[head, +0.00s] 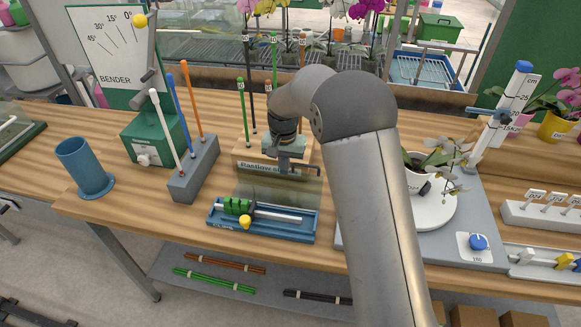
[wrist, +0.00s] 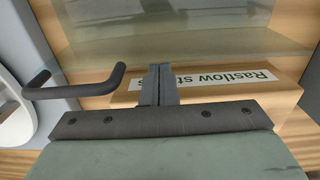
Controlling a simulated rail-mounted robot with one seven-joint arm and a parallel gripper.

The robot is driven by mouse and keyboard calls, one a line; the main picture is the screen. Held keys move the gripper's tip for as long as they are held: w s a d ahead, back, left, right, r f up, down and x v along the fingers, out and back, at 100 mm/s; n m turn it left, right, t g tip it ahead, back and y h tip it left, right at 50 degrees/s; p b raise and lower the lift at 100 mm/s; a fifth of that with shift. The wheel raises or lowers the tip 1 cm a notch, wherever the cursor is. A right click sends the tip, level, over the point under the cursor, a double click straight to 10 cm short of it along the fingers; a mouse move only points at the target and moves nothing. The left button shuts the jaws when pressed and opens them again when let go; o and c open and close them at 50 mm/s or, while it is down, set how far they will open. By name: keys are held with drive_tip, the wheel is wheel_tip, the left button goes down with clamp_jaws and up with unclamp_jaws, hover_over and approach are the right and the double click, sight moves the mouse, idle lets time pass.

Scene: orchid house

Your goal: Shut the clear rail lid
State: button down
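The clear rail lid (head: 292,191) is a see-through panel standing raised, tilted up along the back of a blue tray (head: 262,236). The tray holds a pale rail with green clips and a yellow knob. In the wrist view the lid (wrist: 200,42) is a pale greenish sheet, with a dark bar handle (wrist: 75,90) to the left of my fingers. My gripper (head: 285,168) is just behind the lid's upper edge in the head view. Its fingers (wrist: 158,84) are together with nothing seen between them. Whether they touch the lid I cannot tell.
A wooden block labelled Rastlow (head: 245,157) stands behind the lid, holding upright sticks. A grey stick holder (head: 194,172) and blue cup (head: 84,168) are to the left. A potted orchid on a white turntable (head: 432,211) is right of my arm.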

drive_tip(key=shift+s, duration=0.2)
drive_tip(key=shift+s+a, duration=0.15)
drive_tip(key=shift+s, duration=0.35)
